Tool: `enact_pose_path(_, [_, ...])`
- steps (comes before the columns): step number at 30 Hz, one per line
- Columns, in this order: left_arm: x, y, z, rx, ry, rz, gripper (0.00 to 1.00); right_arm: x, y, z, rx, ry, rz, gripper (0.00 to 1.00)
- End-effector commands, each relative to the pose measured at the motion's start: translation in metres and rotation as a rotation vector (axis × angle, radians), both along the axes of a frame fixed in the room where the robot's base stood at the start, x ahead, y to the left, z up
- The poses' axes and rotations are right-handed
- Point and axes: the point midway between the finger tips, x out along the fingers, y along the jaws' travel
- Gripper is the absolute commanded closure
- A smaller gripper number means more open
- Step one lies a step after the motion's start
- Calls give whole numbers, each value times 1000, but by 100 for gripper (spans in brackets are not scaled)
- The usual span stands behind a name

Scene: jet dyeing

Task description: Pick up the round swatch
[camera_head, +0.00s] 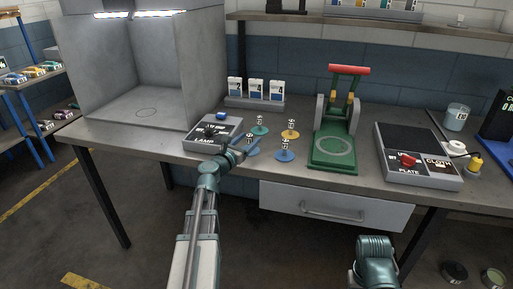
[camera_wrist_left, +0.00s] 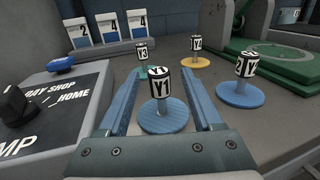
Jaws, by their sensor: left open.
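Several round swatches lie flat on the table, each a disc with an upright labelled peg. The blue one marked Y1 (camera_wrist_left: 165,122) has its peg between the fingers of my left gripper (camera_wrist_left: 163,76), which is open; I cannot tell if either finger touches it. That blue disc also shows in the head view (camera_head: 252,153), beside my left gripper (camera_head: 241,148). A second blue swatch (camera_head: 285,156) lies to the right, a yellow one (camera_head: 290,134) behind it and a teal one (camera_head: 260,131) to the back left. The teal disc is mostly hidden in the wrist view.
A lamp control box (camera_head: 212,135) stands just left of my left gripper. A green press with a red handle (camera_head: 335,148) stands to the right, then a hot-plate box (camera_head: 418,155). White numbered cards (camera_head: 256,91) stand behind. A grey booth (camera_head: 145,105) is at the left.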

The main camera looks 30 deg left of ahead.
Motion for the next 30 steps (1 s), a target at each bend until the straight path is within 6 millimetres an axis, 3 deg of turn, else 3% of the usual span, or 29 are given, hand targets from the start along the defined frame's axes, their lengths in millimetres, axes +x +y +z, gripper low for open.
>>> enact_pose_path(9, [6,6,0,0,0,3,34,0,0,0,0,0,0,50])
enact_pose_path(20, [6,6,0,0,0,3,98,0,0,0,0,0,0,50])
enact_pose_path(30, [6,6,0,0,0,3,100,0,0,0,0,0,0,50])
